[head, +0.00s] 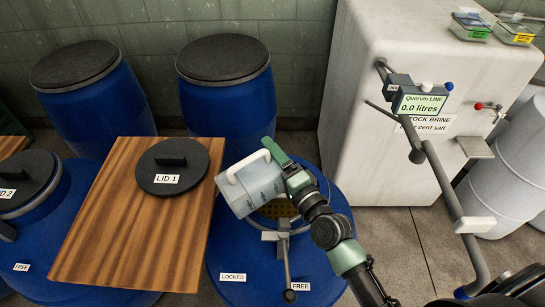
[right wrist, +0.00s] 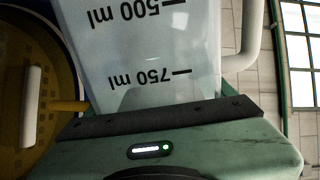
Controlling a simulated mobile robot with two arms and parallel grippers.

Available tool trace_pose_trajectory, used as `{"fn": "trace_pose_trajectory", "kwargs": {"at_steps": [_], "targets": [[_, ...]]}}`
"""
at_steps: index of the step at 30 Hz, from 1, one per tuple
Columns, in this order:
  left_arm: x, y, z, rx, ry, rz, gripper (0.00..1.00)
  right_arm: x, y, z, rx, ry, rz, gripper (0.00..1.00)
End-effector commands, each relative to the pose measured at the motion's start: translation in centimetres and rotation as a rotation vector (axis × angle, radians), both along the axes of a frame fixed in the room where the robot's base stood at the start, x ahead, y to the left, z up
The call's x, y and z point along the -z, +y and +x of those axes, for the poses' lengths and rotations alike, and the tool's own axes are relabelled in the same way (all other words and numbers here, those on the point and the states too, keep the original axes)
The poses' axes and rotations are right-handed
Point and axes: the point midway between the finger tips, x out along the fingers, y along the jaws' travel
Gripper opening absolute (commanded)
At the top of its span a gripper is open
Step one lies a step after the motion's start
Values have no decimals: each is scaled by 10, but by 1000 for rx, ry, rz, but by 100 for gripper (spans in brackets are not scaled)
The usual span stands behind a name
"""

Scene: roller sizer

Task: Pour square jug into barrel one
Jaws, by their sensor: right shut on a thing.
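The square jug (head: 256,184), pale and translucent with a white handle, is tilted over the open top of a blue barrel (head: 235,258). This looks like barrel one; its own number is not readable. The barrel's opening (head: 281,208) shows yellowish-brown inside, partly hidden by the jug and gripper. My right gripper (head: 285,172) is shut on the jug. In the right wrist view the jug (right wrist: 140,50) fills the middle, with its 500 ml and 750 ml marks upside down. I cannot tell the liquid level or whether any flows. My left gripper is out of view.
Lid 1 (head: 172,166) lies on a wooden board (head: 130,235) left of the barrel. A lever (head: 287,262) on the barrel top stands by the FREE label. Lidded blue barrels stand behind and left. A white tank's display (head: 421,104) reads 0.0 litres; a pipe arm stands right.

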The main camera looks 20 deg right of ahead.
Motion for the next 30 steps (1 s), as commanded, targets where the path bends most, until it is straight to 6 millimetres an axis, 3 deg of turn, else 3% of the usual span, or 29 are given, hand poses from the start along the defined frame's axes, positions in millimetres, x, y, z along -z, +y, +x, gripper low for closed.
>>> {"fn": "trace_pose_trajectory", "kwargs": {"at_steps": [10,21,30], "targets": [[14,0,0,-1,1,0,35,16,-5,2,1,32,118,11],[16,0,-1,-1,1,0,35,23,-18,6,1,117,397,11],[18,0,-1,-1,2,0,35,25,-22,7,0,145,492,11]]}}
